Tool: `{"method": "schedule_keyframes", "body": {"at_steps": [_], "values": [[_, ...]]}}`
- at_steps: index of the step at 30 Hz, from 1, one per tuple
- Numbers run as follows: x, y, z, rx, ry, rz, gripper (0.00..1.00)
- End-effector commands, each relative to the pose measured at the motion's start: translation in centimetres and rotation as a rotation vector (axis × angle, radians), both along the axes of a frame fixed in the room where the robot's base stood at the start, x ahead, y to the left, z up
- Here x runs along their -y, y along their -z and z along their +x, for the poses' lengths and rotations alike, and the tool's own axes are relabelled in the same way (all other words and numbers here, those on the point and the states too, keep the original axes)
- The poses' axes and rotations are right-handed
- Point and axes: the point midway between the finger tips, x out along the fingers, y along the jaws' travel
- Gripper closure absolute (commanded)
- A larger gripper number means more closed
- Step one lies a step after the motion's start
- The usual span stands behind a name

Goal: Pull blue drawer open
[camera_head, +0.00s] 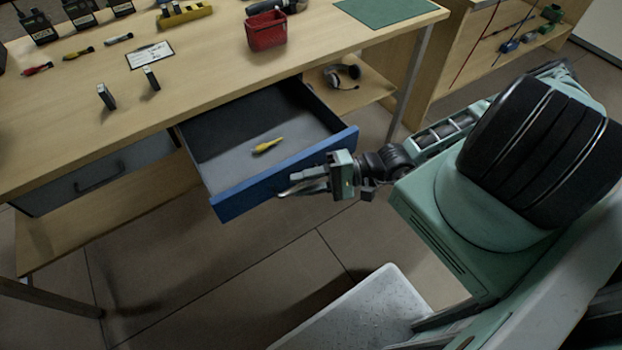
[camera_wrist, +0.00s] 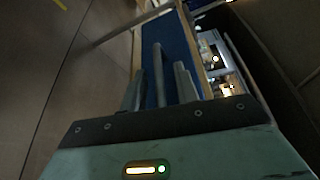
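The blue drawer (camera_head: 290,178) is pulled well out from under the workbench. Its blue front faces my arm, and its grey floor is visible. A small yellow-handled tool (camera_head: 267,146) lies inside it. My gripper (camera_head: 298,184) is at the outer side of the drawer front, near its middle. In the wrist view, my two fingers (camera_wrist: 159,72) are apart, with a grey bar, apparently the drawer handle (camera_wrist: 158,62), between them. Narrow gaps show on both sides of the bar. The blue front (camera_wrist: 182,38) is behind it. In the head view the handle is mostly hidden by my gripper.
A second, grey-fronted drawer (camera_head: 98,180) is closed at the left. The workbench top (camera_head: 200,75) holds a red basket (camera_head: 266,31), radios, a clipboard (camera_head: 150,55) and small tools. A headset (camera_head: 342,75) lies on a lower shelf behind the drawer.

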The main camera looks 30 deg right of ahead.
Motion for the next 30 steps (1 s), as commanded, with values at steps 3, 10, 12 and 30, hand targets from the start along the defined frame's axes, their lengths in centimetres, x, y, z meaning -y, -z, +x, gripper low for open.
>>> {"method": "schedule_keyframes", "body": {"at_steps": [3, 10, 12, 30], "values": [[0.0, 0.0, 0.0, 0.000, 0.000, 0.000, 0.69], [1.5, 0.0, -0.5, -0.001, 0.001, -0.004, 0.69], [2.6, 0.0, -0.9, 0.001, 0.002, -0.006, 0.69], [14.4, -1.1, -5.7, 0.001, 0.002, -0.004, 0.69]]}}
